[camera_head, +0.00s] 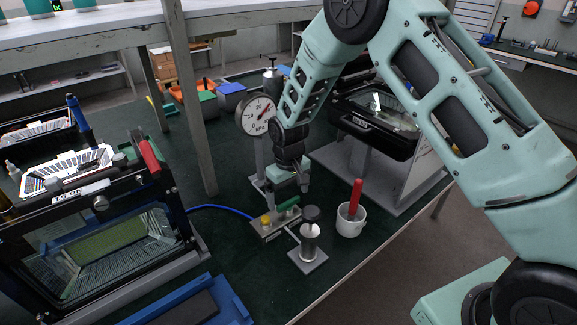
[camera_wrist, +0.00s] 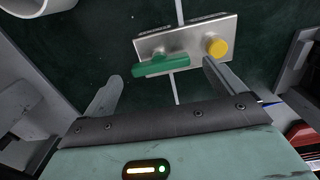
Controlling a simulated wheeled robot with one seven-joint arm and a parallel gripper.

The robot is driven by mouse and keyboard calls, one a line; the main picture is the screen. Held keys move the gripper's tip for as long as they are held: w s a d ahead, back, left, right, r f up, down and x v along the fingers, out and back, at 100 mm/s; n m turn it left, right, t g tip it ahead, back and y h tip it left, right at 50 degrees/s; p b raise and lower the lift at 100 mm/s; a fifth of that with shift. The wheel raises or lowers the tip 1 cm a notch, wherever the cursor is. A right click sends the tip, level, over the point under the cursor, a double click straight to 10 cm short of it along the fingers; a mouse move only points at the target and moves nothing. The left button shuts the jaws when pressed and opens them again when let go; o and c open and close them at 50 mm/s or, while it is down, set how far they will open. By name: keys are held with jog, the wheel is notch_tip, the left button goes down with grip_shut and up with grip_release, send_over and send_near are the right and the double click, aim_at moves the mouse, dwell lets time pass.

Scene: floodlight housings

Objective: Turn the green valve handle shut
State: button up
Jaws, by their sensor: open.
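The green valve handle (camera_head: 287,206) sits on a small metal plate (camera_head: 268,226) on the green table, beside a yellow knob (camera_head: 266,220). In the wrist view the green handle (camera_wrist: 160,65) lies lengthwise across the left part of the plate (camera_wrist: 187,42), with the yellow knob (camera_wrist: 216,47) to its right. My gripper (camera_wrist: 165,87) is open and empty, its two fingers apart on either side of the handle in the picture. The handle appears beyond the fingertips, and I see no contact. In the head view my gripper (camera_head: 303,188) hangs just above the plate.
A round pressure gauge (camera_head: 258,113) stands behind the plate. A dark-topped metal post (camera_head: 310,232) and a white cup (camera_head: 350,220) with a red handle stand close to the right. A black floodlight housing (camera_head: 105,240) is at left, another (camera_head: 375,125) at right. A blue hose (camera_head: 222,208) runs left.

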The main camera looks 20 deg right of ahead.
aim_at(288, 201)
notch_tip(288, 201, up, 16)
jog(key=b, duration=0.2)
jog(key=shift+f, duration=0.25)
jog(key=s+a+r+n+y, duration=0.15)
jog(key=s+a, duration=0.25)
jog(key=s, duration=0.5)
jog(key=s+a+r+n+h, duration=0.1)
jog(key=s+a+r, duration=0.25)
jog(key=s, duration=0.65)
jog(key=s+n, duration=0.1)
jog(key=s, duration=1.3)
jog(key=shift+s+d+f+n, duration=0.25)
jog(key=shift+d+f+n, duration=0.1)
jog(key=shift+d+f, duration=0.05)
